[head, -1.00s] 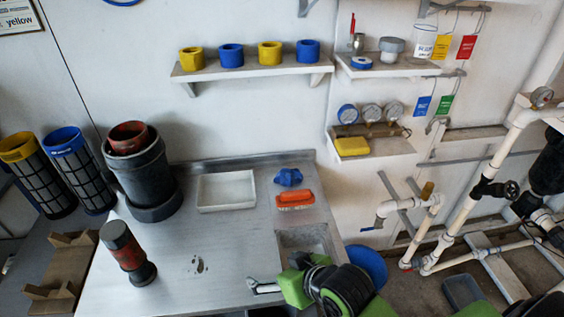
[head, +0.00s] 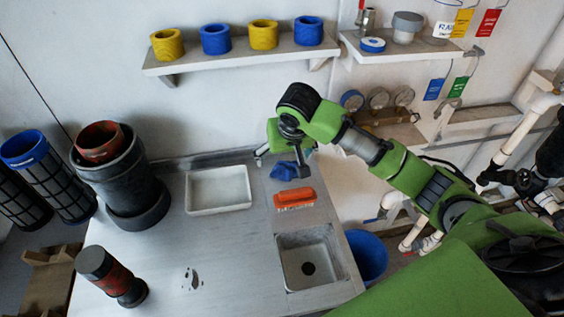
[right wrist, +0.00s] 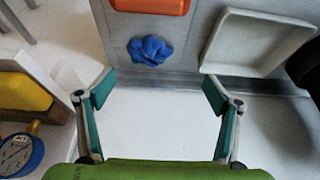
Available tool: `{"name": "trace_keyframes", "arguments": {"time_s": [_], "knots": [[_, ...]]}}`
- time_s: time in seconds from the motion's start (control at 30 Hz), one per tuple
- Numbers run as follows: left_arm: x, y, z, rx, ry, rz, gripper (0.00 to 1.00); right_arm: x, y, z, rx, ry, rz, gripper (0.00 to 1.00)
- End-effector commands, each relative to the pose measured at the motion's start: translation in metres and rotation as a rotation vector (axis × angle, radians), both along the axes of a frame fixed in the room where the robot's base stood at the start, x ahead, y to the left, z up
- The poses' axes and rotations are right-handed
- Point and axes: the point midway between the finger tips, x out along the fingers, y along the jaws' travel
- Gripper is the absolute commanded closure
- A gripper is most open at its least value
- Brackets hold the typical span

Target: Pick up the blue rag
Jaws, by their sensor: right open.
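The crumpled blue rag (head: 284,171) lies on the metal bench near its back edge, behind the orange brush. In the right wrist view the rag (right wrist: 150,50) shows whole, beyond the fingertips and between the two fingers' lines. My right gripper (head: 282,157) is over the back edge of the bench, close to the rag, and partly covers it in the head view. In the right wrist view my right gripper (right wrist: 158,91) has its fingers spread wide with nothing between them. My left gripper is not in view.
An orange brush (head: 295,197) lies in front of the rag, and a white tray (head: 218,190) sits to its left. A sink (head: 310,262) is at the bench's front right. A shelf (head: 240,58) with yellow and blue rings hangs above.

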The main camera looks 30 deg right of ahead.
Motion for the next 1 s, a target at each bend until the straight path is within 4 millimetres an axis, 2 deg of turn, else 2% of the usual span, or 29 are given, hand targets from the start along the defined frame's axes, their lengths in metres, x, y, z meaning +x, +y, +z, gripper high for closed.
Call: {"name": "trace_keyframes", "arguments": {"time_s": [0.03, 0.17, 0.5, 0.83, 1.0], "knots": [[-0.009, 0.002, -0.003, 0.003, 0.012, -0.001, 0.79, 0.002, -0.007, 0.005, -0.007, 0.004, -0.021, 0.17], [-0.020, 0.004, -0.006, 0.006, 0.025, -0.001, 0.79, 0.005, -0.014, 0.006, -0.010, 0.011, -0.048, 0.17], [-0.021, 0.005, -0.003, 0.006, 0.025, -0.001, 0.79, 0.026, -0.022, -0.051, -0.009, 0.014, -0.051, 0.17], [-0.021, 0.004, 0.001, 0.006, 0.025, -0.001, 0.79, 0.035, -0.026, -0.078, -0.011, 0.013, -0.047, 0.17], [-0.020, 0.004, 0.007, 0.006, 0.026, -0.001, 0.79, 0.038, -0.034, -0.104, -0.011, 0.013, -0.048, 0.17]]}}
